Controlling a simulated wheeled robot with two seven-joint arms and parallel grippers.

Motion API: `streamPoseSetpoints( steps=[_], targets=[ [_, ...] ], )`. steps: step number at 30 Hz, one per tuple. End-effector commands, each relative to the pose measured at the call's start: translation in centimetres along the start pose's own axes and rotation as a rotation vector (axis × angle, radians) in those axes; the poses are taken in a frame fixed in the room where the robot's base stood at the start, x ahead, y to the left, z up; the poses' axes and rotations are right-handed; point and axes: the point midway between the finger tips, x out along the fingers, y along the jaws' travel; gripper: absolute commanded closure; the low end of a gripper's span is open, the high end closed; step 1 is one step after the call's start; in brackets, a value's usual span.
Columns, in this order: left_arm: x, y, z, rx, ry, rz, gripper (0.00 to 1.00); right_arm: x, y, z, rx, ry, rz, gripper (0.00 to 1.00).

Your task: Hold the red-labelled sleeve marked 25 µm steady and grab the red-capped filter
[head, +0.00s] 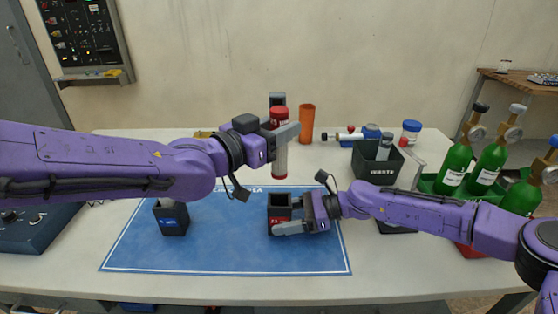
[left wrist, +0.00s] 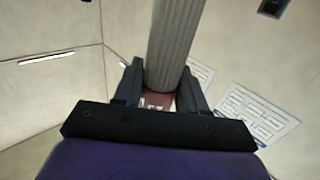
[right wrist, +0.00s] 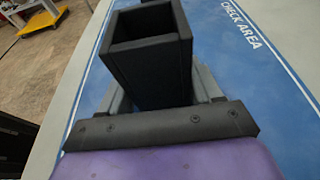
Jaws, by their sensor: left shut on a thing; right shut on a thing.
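The red-capped filter (head: 280,160) is upright, with a red cap and a pale body. My left gripper (head: 282,134) is shut on it near its top and holds it in the air. In the left wrist view the filter (left wrist: 174,45) shows as a grey ribbed cylinder between the fingers (left wrist: 160,95). The dark square sleeve with a red label (head: 275,220) stands on the blue mat. My right gripper (head: 292,218) is shut on its sides. In the right wrist view the sleeve (right wrist: 160,75) has an open top. In the head view the filter's lower end appears just above the sleeve.
A blue-labelled sleeve (head: 172,217) stands on the left of the blue mat (head: 225,250). An orange cylinder (head: 306,124) stands behind. A dark waste bin (head: 376,165) and green bottles (head: 455,165) are at the right. The mat between the sleeves is clear.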

Motion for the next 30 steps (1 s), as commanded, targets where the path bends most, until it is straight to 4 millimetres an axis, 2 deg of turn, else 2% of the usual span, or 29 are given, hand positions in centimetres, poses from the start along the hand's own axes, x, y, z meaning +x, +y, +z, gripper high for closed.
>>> streamPoseSetpoints(
  steps=[1, 4, 13, 14, 15, 16, 25, 28, 30],
  targets=[
    [0.0, 0.0, -1.0, 0.002, 0.004, 0.001, 1.0, 0.0, 0.0, 0.0, 0.0, 0.0, 0.0, 0.53],
    [0.0, 0.0, -1.9, 0.001, 0.001, 0.001, 1.0, 0.0, 0.0, 0.0, 0.0, 0.0, 0.0, 0.53],
    [0.0, 0.0, -2.4, 0.0, 0.0, 0.0, 1.0, 0.0, 0.0, 0.0, 0.0, 0.0, 0.0, 0.53],
    [0.0, 0.0, -2.4, 0.0, 0.0, 0.0, 1.0, 0.0, 0.0, 0.0, 0.0, 0.0, 0.0, 0.26],
    [0.0, 0.0, -2.3, 0.0, 0.0, 0.0, 1.0, 0.0, 0.0, 0.0, 0.0, 0.0, 0.0, 0.13],
    [0.0, 0.0, -2.3, 0.0, 0.0, 0.0, 1.0, 0.0, 0.0, 0.0, 0.0, 0.0, 0.0, 0.06],
    [0.0, 0.0, -2.3, 0.0, 0.0, 0.001, 1.0, -0.2, -0.1, 0.0, 0.0, 0.0, -0.002, 0.06],
    [0.0, 0.0, -2.3, 0.0, 0.0, 0.001, 1.0, -1.4, -0.1, 0.0, -0.002, 0.001, -0.003, 0.06],
    [0.0, 0.0, -2.3, 0.0, 0.0, 0.001, 1.0, -3.0, -0.1, 0.1, -0.003, 0.0, -0.005, 0.06]
  ],
)
